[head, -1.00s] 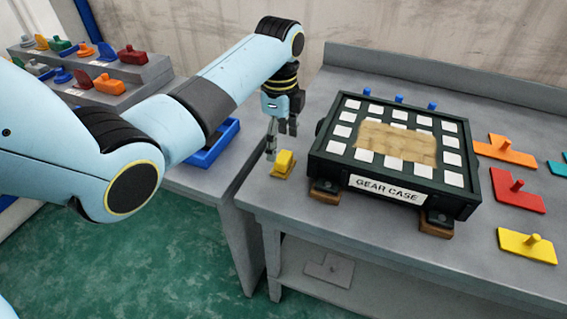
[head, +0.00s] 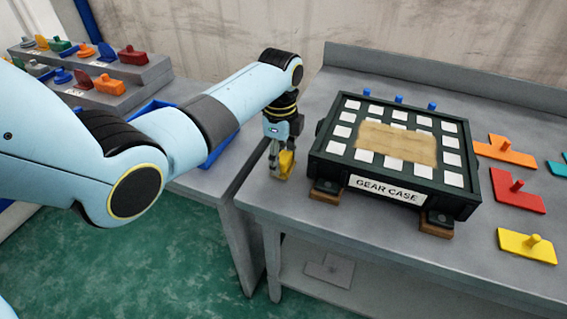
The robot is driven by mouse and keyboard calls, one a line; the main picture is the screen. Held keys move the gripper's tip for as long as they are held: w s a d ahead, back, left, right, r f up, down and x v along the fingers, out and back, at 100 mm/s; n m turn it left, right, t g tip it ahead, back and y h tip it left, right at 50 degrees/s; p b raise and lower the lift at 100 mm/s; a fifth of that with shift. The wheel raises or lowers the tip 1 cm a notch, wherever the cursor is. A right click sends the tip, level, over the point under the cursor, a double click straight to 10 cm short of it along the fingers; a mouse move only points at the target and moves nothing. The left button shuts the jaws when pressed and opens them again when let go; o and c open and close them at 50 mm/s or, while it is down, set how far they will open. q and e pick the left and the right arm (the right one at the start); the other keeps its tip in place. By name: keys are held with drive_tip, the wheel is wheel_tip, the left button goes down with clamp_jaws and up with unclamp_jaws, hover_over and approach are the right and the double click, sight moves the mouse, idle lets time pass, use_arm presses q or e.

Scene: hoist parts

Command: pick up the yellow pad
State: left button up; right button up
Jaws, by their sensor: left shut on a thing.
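The yellow pad (head: 287,164), a small block on a flat base, is at the left end of the workbench, just left of the dark gear case (head: 390,198). My left gripper (head: 280,163) points down and is shut on the pad. The fingers hide part of the pad's left side and base. The pad is at or very near the bench top; I cannot tell whether it is clear of it. My right gripper is not in view.
The gear case stands close on the right, on brown blocks. Orange (head: 505,150), red (head: 518,190) and yellow (head: 527,245) plates with knobs lie farther right. A blue tray (head: 222,148) sits on the side table, partly behind my left arm. The bench's left edge is near.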

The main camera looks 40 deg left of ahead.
use_arm(q)
drive_tip(key=shift+c, duration=1.3)
wheel_tip(320, 180, up, 10)
drive_tip(key=shift+p, duration=0.3)
